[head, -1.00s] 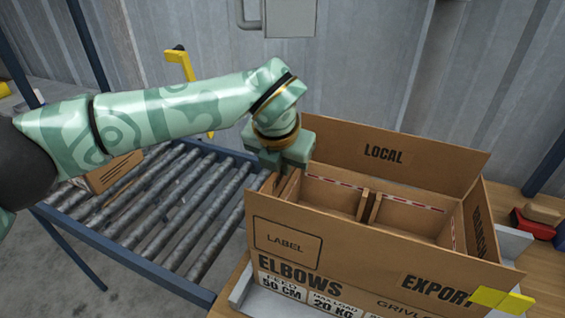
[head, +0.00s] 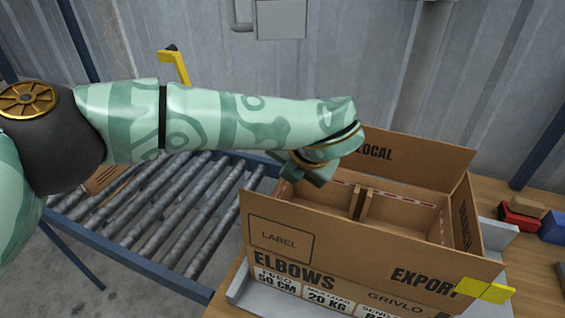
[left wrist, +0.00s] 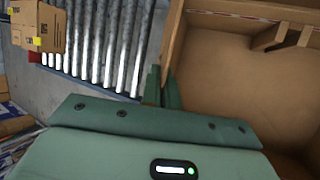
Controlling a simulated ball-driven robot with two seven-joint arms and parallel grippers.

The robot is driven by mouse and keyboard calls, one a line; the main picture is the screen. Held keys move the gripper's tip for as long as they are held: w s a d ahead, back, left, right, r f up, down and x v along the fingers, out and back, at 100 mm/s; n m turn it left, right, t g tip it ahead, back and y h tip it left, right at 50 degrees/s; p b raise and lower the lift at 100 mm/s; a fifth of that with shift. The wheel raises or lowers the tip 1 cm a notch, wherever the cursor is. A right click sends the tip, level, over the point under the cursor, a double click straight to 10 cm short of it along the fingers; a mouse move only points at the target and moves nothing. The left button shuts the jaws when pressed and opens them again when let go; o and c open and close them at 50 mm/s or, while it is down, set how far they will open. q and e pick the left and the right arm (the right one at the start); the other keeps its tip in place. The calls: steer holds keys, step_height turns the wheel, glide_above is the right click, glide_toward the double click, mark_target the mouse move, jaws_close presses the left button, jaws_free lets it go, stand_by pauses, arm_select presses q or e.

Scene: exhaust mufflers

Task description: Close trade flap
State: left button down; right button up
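An open cardboard box (head: 281,240) stands on the bench. Its back flap (head: 425,162), marked LOCAL, stands up. A front panel (head: 372,262) marked EXPORT faces me. The right flap (head: 466,215) stands up too, its lettering too slanted to read. I cannot make out a flap marked trade; the left end is mostly hidden by my arm. My left gripper (head: 308,172) is over the box's left end. In the left wrist view its fingers (left wrist: 162,88) are close together beside the left wall (left wrist: 173,42), with nothing clearly held. My right gripper is not in view.
Brown dividers (head: 361,203) stand inside the box. A roller conveyor (head: 165,205) runs to the left, with another carton (left wrist: 38,25) beyond it. Red and blue items (head: 518,218) lie on the bench (head: 530,262) at right. A yellow piece (head: 484,290) is at the box's front right corner.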

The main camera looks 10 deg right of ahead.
arm_select(q)
steer(key=y+b, duration=0.1)
steer(key=b, duration=0.1)
steer(key=s+d+f+t+y+b, duration=0.1)
steer(key=b, duration=0.1)
steer(key=shift+d+f+m+t+b, duration=0.15)
steer(key=shift+d+m+t+b, duration=0.05)
steer(key=shift+m+t+b, duration=0.1)
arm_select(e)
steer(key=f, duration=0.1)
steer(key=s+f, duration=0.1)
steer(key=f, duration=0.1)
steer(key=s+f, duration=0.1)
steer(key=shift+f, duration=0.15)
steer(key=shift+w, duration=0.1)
arm_select(q)
steer(key=c, duration=1.6)
jaws_free()
steer(key=shift+c, duration=0.2)
